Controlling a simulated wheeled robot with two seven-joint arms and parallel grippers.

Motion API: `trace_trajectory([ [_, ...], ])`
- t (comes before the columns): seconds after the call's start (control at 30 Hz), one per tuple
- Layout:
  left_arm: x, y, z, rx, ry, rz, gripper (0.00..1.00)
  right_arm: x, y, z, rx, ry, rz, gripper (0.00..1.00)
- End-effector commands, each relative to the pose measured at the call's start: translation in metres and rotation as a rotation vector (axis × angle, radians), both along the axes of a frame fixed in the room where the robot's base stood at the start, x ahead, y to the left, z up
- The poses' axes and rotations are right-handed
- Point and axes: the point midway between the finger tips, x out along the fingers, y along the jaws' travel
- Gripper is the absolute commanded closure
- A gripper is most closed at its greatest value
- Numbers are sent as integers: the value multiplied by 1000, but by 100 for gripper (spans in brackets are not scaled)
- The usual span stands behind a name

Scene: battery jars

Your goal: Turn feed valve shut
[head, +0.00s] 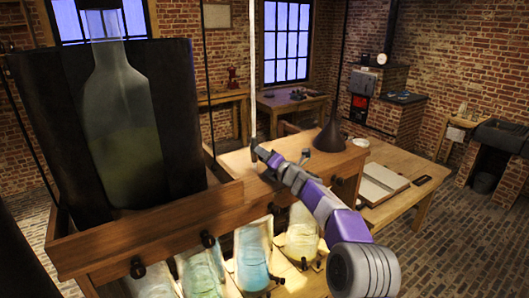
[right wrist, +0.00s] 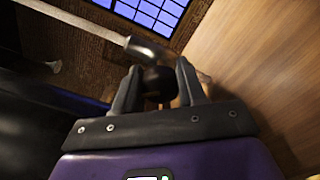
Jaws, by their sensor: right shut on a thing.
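My right gripper (head: 267,157) reaches in from the lower right to the wooden trough's top area. In the right wrist view its two fingers (right wrist: 157,76) are closed around a small dark round knob (right wrist: 158,84), which looks like the feed valve handle. In the head view this knob is hidden by the fingers or too small to make out. A pale rod (head: 252,75) hangs just beyond the fingertips. It also shows in the right wrist view (right wrist: 80,22), with a dark end close to the knob. My left gripper is not in view.
A large glass bottle (head: 122,120) stands before a dark panel at left. Dark knobs (head: 208,239) line the wooden trough (head: 150,235). Glass jars (head: 252,260) with coloured liquid stand below. A dark funnel (head: 330,138) and an open book (head: 378,182) are at right.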

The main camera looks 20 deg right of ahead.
Motion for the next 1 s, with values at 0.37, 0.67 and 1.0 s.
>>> trace_trajectory([
  [0.37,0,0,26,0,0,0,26,-1,-3,6,346,39,-2,90],
  [0.67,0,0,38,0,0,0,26,0,-3,4,544,66,-2,90],
  [1.0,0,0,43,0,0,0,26,0,-3,3,642,80,-2,90],
])
